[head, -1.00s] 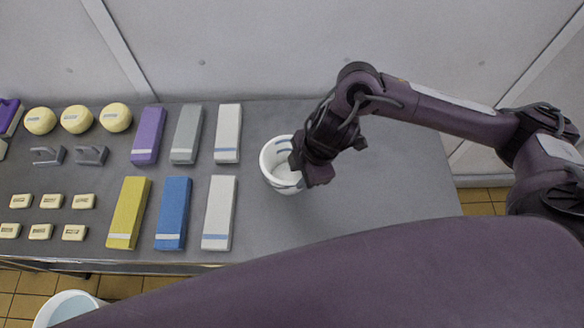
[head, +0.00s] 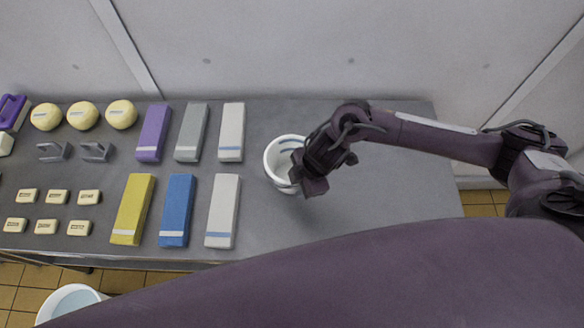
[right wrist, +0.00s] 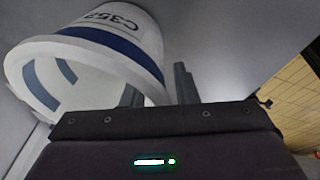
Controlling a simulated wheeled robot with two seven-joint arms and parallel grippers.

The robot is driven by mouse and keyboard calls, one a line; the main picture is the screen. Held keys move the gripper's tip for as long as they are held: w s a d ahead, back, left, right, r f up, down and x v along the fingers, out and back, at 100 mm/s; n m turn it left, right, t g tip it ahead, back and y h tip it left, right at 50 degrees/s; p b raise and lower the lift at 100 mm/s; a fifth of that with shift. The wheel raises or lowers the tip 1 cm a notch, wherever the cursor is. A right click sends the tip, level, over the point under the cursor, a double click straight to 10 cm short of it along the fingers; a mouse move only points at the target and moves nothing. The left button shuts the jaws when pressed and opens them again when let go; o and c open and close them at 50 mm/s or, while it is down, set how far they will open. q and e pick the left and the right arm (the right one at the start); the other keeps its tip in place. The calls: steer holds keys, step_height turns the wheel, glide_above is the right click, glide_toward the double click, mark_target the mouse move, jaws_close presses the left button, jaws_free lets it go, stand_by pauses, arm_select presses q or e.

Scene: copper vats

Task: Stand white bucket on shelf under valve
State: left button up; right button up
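The white bucket (head: 272,163) stands on the grey table, right of the sponges and blocks, its open mouth facing up. In the right wrist view the white bucket (right wrist: 110,42) shows close, with a dark blue band and dark lettering. My right gripper (head: 298,174) is at the bucket's right rim. In the right wrist view one finger shows inside the mouth and the other outside the wall, with a small gap between the outer finger and the wall, so it looks open around the rim. My left gripper is not in view. No shelf or valve is recognisable.
Grey, white, purple, yellow and blue blocks lie left of the bucket, the nearest a white block (head: 222,211). The table (head: 400,190) is bare to the right. A pale wall (head: 300,50) stands behind. A second white container (head: 68,302) is on the tiled floor, lower left.

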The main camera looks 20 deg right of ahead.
jaws_close()
steer(key=shift+r, duration=0.15)
step_height(320, 180, up, 20)
steer(key=p, duration=0.3)
steer(key=w+d+m+t+h+b, duration=0.1)
steer(key=w+d+m+h+b, duration=0.3)
steer(key=m, duration=1.4)
steer(key=w+d+b, duration=0.3)
steer(key=w, duration=0.1)
steer(key=shift+w+d+f+m, duration=0.2)
steer(key=shift+d+f+m, duration=0.05)
steer(key=shift+f+m, duration=0.15)
